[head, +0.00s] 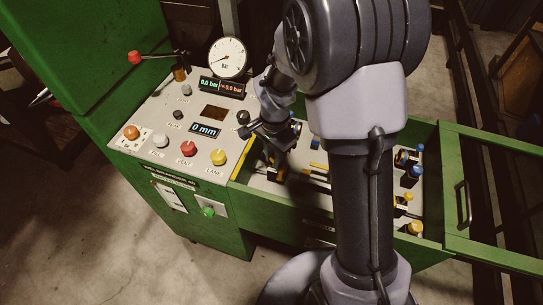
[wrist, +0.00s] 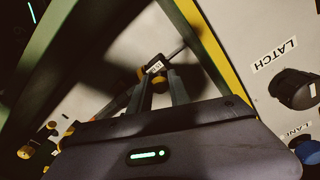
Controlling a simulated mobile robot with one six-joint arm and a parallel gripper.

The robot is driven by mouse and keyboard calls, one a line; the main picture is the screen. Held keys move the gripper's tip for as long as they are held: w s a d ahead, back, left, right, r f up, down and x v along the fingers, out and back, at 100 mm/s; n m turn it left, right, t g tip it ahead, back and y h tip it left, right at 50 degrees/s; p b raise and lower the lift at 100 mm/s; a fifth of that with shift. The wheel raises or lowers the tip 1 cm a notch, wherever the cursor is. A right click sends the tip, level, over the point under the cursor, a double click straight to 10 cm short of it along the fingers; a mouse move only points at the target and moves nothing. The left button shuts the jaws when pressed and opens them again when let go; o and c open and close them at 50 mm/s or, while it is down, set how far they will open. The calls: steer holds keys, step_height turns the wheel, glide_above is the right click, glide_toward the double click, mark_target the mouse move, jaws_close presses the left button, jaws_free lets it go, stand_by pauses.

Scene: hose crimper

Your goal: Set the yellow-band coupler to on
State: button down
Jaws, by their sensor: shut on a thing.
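A dark fitting with yellow bands and a small white tag, which looks like the yellow-band coupler (wrist: 143,73), sits at the fingertips in the wrist view. A grey rod runs up to the right from it. My gripper (wrist: 163,82) is shut on it, with the two fingers close on either side. In the head view my gripper (head: 277,168) reaches down into the green-walled tray, just right of the control panel. My arm and fingers hide most of the coupler there. The tag's print is too small to read.
The control panel (head: 170,115) carries a pressure gauge (head: 228,57), a red lever knob (head: 134,57), a yellow button (head: 218,157) and a red button (head: 188,148). The tray's green wall (head: 285,210) stands close to my gripper. Blue fittings (head: 412,172) and yellow fittings (head: 413,228) stand at the tray's right end.

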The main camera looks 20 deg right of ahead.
mark_target(283, 168)
steer(key=shift+s+d, duration=0.75)
steer(key=shift+d, duration=0.25)
steer(key=c, duration=1.3)
jaws_free()
steer(key=shift+d, duration=0.1)
steer(key=shift+c, duration=0.2)
steer(key=shift+o, duration=0.4)
steer(key=shift+s+d, duration=0.1)
step_height(283, 168, up, 17)
steer(key=p, duration=0.6)
steer(key=shift+r+p, duration=0.2)
steer(key=shift+p, duration=0.1)
